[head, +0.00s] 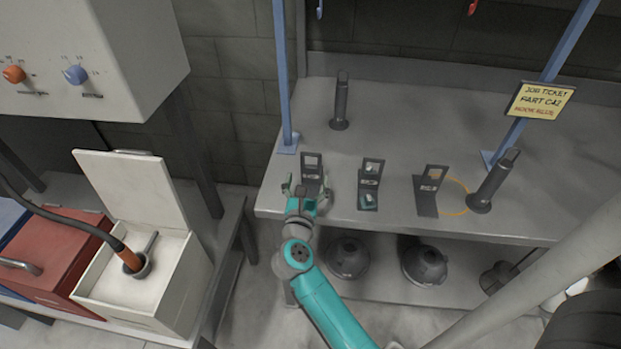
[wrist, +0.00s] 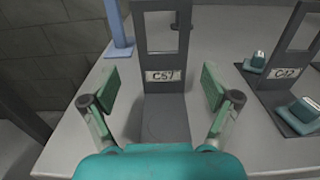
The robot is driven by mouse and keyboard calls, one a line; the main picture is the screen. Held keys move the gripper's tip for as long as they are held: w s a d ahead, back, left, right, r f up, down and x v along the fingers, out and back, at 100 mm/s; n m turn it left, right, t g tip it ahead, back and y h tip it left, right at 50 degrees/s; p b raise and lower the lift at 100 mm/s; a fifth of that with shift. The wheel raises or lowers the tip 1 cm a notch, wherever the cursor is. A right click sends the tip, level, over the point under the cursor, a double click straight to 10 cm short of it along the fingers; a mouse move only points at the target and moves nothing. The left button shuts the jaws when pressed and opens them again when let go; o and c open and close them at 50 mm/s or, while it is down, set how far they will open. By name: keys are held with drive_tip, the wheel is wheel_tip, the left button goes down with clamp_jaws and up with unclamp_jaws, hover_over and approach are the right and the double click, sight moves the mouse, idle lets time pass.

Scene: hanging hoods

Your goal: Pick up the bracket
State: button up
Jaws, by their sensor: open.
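Three dark grey L-shaped brackets stand in a row on the grey bench: a left one (head: 312,160), a middle one (head: 372,166) and a right one (head: 431,177). Each has an upright plate with a window and a label. My gripper (head: 304,191) is open at the left bracket. In the wrist view its spread fingers (wrist: 160,92) flank the left bracket (wrist: 167,107), labelled C57, with gaps on both sides. The middle bracket (wrist: 285,70) is at the right of that view, its label hard to read, perhaps C42. A teal piece (wrist: 305,109) sits on its foot.
A yellow job ticket (head: 540,99) reads part C42, hook blue. Blue posts (head: 282,75) and dark upright cylinders (head: 340,101) stand on the bench (head: 400,110). A blue hook (head: 319,9) and red hook (head: 472,6) hang above. A yellow ring (head: 456,213) lies right.

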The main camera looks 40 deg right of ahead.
sight(311, 172)
drive_tip(key=x, duration=0.4)
drive_tip(key=shift+d+f, duration=0.2)
